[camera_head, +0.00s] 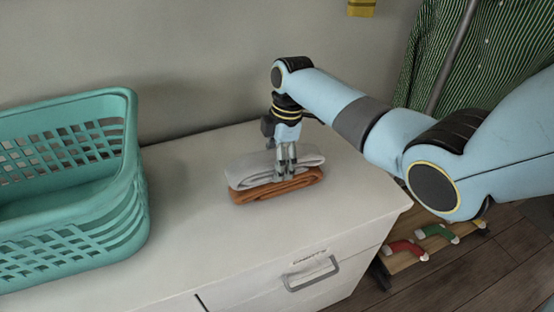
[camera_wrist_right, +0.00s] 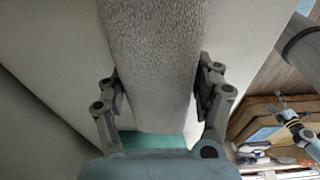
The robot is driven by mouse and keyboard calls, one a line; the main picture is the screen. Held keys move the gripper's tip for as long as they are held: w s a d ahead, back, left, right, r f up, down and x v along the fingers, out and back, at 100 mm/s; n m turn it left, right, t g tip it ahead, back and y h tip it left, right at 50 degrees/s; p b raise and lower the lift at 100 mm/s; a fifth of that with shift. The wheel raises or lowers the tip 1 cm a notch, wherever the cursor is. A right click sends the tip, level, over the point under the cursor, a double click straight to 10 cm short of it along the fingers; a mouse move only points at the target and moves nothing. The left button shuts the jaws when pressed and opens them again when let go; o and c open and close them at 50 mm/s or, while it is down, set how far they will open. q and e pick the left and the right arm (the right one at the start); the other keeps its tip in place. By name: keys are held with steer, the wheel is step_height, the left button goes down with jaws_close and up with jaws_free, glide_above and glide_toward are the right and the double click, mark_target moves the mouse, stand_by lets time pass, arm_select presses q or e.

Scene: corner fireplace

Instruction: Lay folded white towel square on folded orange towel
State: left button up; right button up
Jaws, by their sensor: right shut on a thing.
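The folded white towel (camera_head: 252,171) lies over the folded orange towel (camera_head: 262,192) on the white cabinet top in the head view. The orange towel shows as a band along the front and right, below the white one. My right gripper (camera_head: 286,176) points down at the right part of the white towel and is shut on it. In the right wrist view the white towel (camera_wrist_right: 155,60) is between the two fingers of my right gripper (camera_wrist_right: 160,92). The orange towel is hidden there.
A teal basket (camera_head: 132,215) stands at the left of the white cabinet top (camera_head: 200,245). A wall is close behind. The cabinet's right edge is near the towels. A striped green cloth (camera_head: 440,40) hangs at the right. A low board (camera_head: 440,245) with small stockings is on the floor.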

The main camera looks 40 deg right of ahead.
steer(key=shift+f, duration=0.45)
steer(key=o, duration=1.4)
steer(key=shift+o, duration=0.2)
